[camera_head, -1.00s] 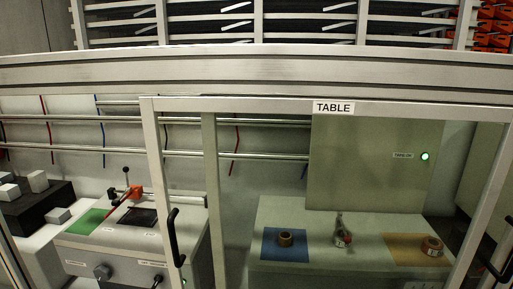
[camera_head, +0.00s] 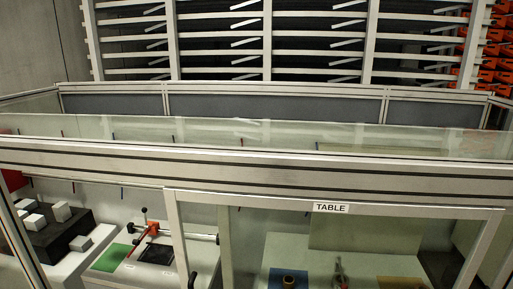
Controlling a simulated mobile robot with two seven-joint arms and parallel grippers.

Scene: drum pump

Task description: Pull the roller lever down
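A small red mechanism (camera_head: 153,229) stands behind the glass front of the enclosure, at lower left. A thin upright lever with a dark knob (camera_head: 144,210) rises beside it, and a metal roller or bar (camera_head: 190,235) extends to the right. I cannot tell for sure which of these parts is the roller lever. A green pad (camera_head: 112,257) and a black plate (camera_head: 158,254) lie next to the mechanism. Neither of my grippers is in view.
The enclosure's frame beam (camera_head: 300,181) crosses in front. Its door frame bears a TABLE label (camera_head: 331,208). Inside at right, a roll (camera_head: 289,282) sits on a blue pad. White blocks (camera_head: 61,211) rest on a black box at left. Shelving (camera_head: 270,40) stands behind.

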